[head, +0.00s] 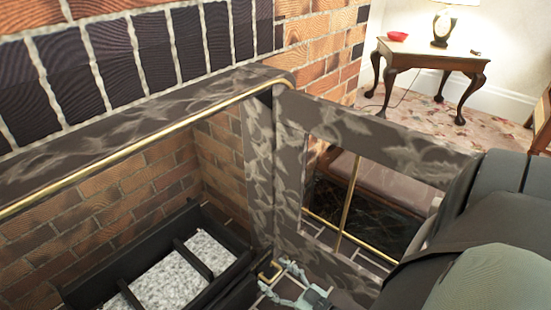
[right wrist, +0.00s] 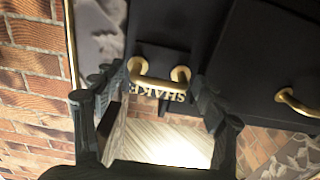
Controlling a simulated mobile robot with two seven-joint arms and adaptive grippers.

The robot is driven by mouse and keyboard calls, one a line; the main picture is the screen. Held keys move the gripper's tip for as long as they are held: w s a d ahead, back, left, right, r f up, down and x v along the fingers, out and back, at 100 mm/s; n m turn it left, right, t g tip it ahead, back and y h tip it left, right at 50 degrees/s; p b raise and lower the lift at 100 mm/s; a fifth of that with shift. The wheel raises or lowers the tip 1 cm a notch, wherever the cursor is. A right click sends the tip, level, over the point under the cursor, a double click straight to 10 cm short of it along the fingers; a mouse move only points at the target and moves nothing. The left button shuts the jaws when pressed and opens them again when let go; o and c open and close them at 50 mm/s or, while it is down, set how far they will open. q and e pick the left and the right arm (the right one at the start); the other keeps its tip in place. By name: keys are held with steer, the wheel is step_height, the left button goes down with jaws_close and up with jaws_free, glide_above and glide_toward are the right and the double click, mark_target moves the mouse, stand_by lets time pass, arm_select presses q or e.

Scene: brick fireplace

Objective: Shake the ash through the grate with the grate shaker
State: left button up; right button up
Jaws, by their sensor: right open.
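The grate (head: 128,295) is a black iron frame with bars inside the brick fireplace, and grey-white ash (head: 185,268) lies in it. My left gripper is out of view.
A second brass handle (right wrist: 298,103) shows in the right wrist view. A wooden side table (head: 425,58) with a lamp (head: 444,22) stands far behind.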

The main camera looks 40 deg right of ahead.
steer(key=shift+c, duration=0.4)
steer(key=c, duration=1.5)
steer(key=shift+o, duration=0.2)
steer(key=shift+a, duration=0.1)
